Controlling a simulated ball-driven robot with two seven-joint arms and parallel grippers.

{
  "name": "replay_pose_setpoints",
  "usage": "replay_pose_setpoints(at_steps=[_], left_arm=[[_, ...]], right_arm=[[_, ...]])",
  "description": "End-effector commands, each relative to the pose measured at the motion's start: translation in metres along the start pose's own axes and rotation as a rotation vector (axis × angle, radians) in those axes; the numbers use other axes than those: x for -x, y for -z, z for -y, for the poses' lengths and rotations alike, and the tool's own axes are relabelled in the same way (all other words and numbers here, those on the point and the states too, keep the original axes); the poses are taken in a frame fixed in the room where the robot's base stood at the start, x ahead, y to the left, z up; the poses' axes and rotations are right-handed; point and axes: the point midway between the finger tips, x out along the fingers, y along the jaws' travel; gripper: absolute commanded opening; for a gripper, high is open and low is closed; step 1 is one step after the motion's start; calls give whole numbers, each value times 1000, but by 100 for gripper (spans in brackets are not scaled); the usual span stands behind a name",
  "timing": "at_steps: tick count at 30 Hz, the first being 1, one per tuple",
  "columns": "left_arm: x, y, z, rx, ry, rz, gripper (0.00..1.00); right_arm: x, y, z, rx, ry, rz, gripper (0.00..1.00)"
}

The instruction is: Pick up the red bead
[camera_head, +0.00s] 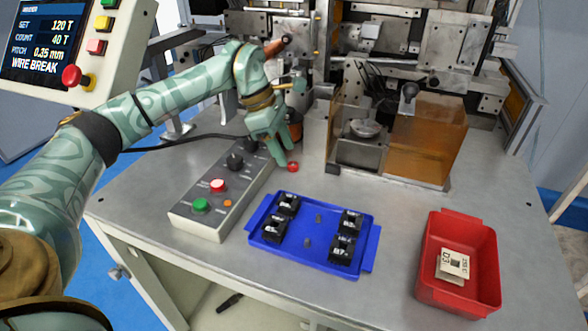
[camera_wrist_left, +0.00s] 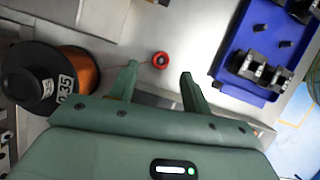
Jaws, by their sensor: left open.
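The red bead (camera_head: 293,167) lies on the grey metal table, between the control box and the machine, just behind the blue tray. In the left wrist view the red bead (camera_wrist_left: 160,59) shows a dark centre and sits just beyond the fingertips, between their lines. My left gripper (camera_head: 284,158) is open and empty, pointing down close to the bead. Its two green fingers (camera_wrist_left: 158,70) stand apart in the left wrist view, with nothing between them. I cannot tell the exact height of the fingertips above the table. My right gripper is not in view.
A blue tray (camera_head: 309,262) with several black parts lies in front of the bead. A control box (camera_head: 203,216) with buttons is at its left. A copper wire spool (camera_wrist_left: 75,72) stands close to my left gripper. A red bin (camera_head: 458,302) holding cards is at right.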

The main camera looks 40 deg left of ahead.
Motion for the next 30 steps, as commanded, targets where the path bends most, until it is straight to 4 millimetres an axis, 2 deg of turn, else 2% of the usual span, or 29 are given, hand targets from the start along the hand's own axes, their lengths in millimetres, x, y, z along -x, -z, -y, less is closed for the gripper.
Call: replay_pose_setpoints(at_steps=[1, 4, 11, 12, 15, 17, 30], left_arm=[[-15, 2, 1, 0, 7, -2, 48], [-30, 1, 1, -1, 6, -1, 48], [-31, 0, 1, 0, 1, 0, 48], [-31, 0, 1, 0, 1, 0, 43], [-31, 0, 1, 0, 2, 0, 15], [-31, 0, 1, 0, 2, 0, 1], [-26, -2, 1, -1, 0, 0, 0]], right_arm=[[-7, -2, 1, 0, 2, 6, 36], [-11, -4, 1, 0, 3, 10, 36], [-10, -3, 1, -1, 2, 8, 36], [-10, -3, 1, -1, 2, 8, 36], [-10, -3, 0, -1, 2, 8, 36], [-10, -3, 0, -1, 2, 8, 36], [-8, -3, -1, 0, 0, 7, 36]])
